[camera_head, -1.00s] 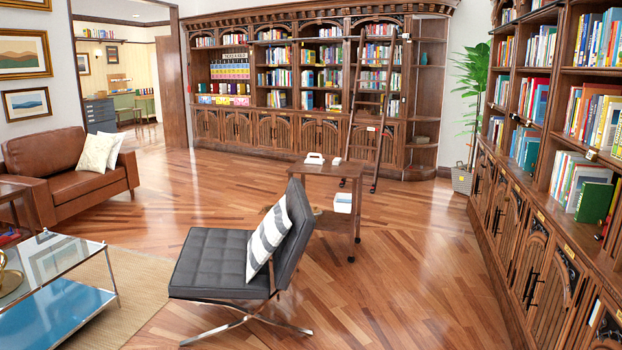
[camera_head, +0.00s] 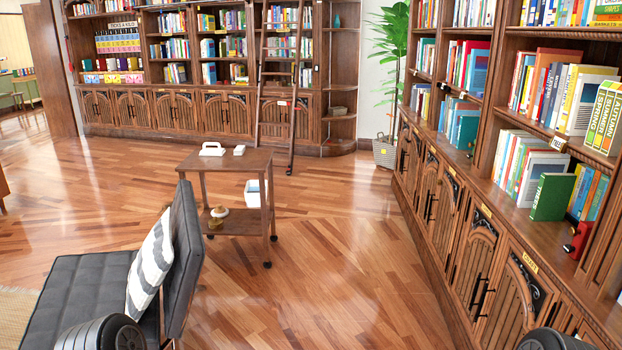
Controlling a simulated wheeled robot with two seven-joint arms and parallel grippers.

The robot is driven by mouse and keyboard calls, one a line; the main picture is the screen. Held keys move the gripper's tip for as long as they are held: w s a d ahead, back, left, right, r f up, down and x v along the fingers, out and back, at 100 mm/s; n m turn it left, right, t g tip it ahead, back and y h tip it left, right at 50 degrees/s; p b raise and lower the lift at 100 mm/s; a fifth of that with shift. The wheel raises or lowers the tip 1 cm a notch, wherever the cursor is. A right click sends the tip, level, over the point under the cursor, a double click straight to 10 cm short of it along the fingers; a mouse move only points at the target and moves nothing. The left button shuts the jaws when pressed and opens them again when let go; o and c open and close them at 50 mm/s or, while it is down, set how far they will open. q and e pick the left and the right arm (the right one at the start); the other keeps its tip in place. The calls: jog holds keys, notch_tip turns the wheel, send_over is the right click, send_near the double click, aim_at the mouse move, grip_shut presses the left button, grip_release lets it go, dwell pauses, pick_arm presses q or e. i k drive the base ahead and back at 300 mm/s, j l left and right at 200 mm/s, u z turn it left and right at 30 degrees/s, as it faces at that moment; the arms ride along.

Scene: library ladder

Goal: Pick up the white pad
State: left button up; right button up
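Two small white objects lie on the top of a wooden cart (camera_head: 225,161) in the middle distance. One is a flat white block (camera_head: 239,150) near the right of the top; it may be the white pad. The other is a larger white piece with a handle-like opening (camera_head: 212,149), to its left. At this size I cannot tell for sure which is the pad. Parts of my arms show at the bottom left and bottom right edges. Neither of my grippers is in view, and nothing is held in sight.
A grey chair (camera_head: 75,295) with a striped cushion (camera_head: 150,262) stands at the lower left, before the cart. Bookshelves (camera_head: 470,200) line the right side. A ladder (camera_head: 278,75) leans on the back shelves. The wooden floor (camera_head: 340,275) right of the cart is clear.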

aim_at(205, 152)
jog(key=i, duration=1.15)
jog(key=i+l+u, duration=0.1)
jog(key=i, duration=1.1)
jog(key=i+l+u, duration=0.1)
jog(key=i+u, duration=0.3)
jog(key=i+l+u, duration=0.2)
jog(key=i+u, duration=0.2)
jog(key=i+l+u, duration=0.3)
jog(key=u, duration=0.15)
jog(key=i+l+u, duration=0.25)
jog(key=l+u, duration=0.15)
jog(key=i+l+u, duration=0.2)
jog(key=l+u, duration=0.2)
jog(key=i+l+u, duration=0.15)
jog(key=l+u, duration=0.2)
jog(key=l, duration=0.3)
jog(key=l+u, duration=0.4)
jog(key=l, duration=0.25)
jog(key=l+u, duration=0.35)
jog(key=l, duration=0.35)
